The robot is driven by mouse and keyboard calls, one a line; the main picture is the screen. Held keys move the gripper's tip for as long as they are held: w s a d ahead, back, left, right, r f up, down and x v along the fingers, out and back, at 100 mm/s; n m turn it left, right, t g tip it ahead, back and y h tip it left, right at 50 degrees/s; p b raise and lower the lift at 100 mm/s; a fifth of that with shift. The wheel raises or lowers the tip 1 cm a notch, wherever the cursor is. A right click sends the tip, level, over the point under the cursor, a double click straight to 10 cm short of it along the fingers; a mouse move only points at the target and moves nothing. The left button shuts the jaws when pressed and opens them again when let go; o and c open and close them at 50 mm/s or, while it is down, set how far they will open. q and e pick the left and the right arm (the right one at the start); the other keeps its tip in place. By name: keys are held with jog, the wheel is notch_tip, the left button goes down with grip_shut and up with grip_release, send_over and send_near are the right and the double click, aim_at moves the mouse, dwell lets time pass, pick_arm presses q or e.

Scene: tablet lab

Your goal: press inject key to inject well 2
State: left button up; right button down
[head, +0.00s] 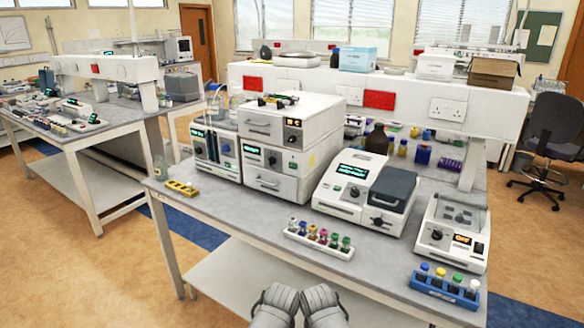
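A white stacked instrument (272,184) stands at the back left of the bench, with drawer handles, knobs and a small orange display. A narrower unit (203,168) with a green display stands against its left side. A wider machine (350,200) with a green screen, a knob and a dark lid is right of the stack. No inject key or well 2 label is legible at this size. My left gripper (274,298) and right gripper (320,298) are side by side at the bottom middle, before the bench's front edge and apart from the instruments. Their finger openings are not clear.
A white rack of colour-capped vials (319,241) sits near the front edge. A blue vial rack (444,293) and a small device with an orange display (452,233) are at right. A yellow rack (182,188) is at left. Bare bench top (230,207) lies between.

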pick_arm(q)
grip_shut()
dwell(0.5)
dwell(1.2)
